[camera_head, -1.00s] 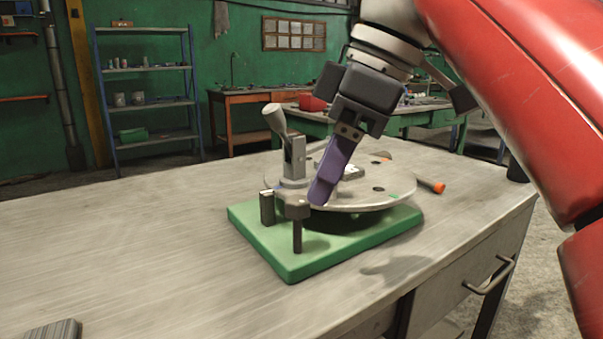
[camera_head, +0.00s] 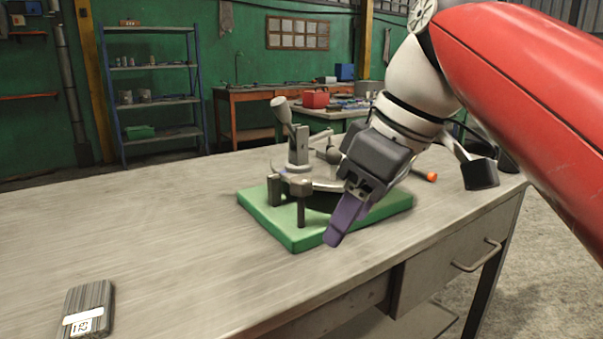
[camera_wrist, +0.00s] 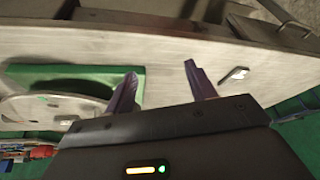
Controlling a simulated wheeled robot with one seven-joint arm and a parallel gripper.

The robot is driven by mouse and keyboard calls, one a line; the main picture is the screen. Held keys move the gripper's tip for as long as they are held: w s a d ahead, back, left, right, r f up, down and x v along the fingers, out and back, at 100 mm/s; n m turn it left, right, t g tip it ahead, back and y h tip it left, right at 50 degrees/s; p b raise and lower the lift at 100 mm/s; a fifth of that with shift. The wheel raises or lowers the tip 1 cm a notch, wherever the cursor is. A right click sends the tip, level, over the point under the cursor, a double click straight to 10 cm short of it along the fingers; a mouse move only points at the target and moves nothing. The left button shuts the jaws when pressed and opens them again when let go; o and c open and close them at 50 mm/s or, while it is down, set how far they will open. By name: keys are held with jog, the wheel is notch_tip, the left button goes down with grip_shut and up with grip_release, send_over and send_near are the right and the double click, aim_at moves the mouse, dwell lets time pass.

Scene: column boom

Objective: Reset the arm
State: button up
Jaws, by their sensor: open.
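My gripper (camera_head: 346,220) has purple fingers and hangs over the front right part of the green base plate, near the table's front edge. In the wrist view its two fingers (camera_wrist: 158,85) are spread apart with nothing between them. The fixture (camera_head: 299,150) on the green base (camera_head: 268,225) has a round grey disc, an upright grey post with a lever, and dark clamp posts at its front. My arm hides much of the disc's right side in the head view. The disc (camera_wrist: 50,108) shows at the left in the wrist view.
The fixture stands on a grey workbench (camera_head: 140,225). A dark ribbed block with a white numbered label (camera_head: 86,308) lies at the bench's front left. An orange-tipped tool (camera_head: 431,176) lies right of the fixture. The bench's left side is largely clear.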

jog(key=s+d+f+m+t+h, duration=0.1)
jog(key=s+d+f+m, duration=0.1)
jog(key=f, duration=0.6)
jog(key=s+d+f+m+t+h, duration=0.1)
jog(key=d+f+m, duration=0.3)
jog(key=f, duration=0.5)
jog(key=s+d+f+m+t+h, duration=0.1)
jog(key=s+d+f+m+h, duration=0.1)
jog(key=f+m, duration=0.3)
notch_tip(320, 180, down, 4)
jog(key=shift+s+d, duration=0.4)
jog(key=shift+d, duration=0.3)
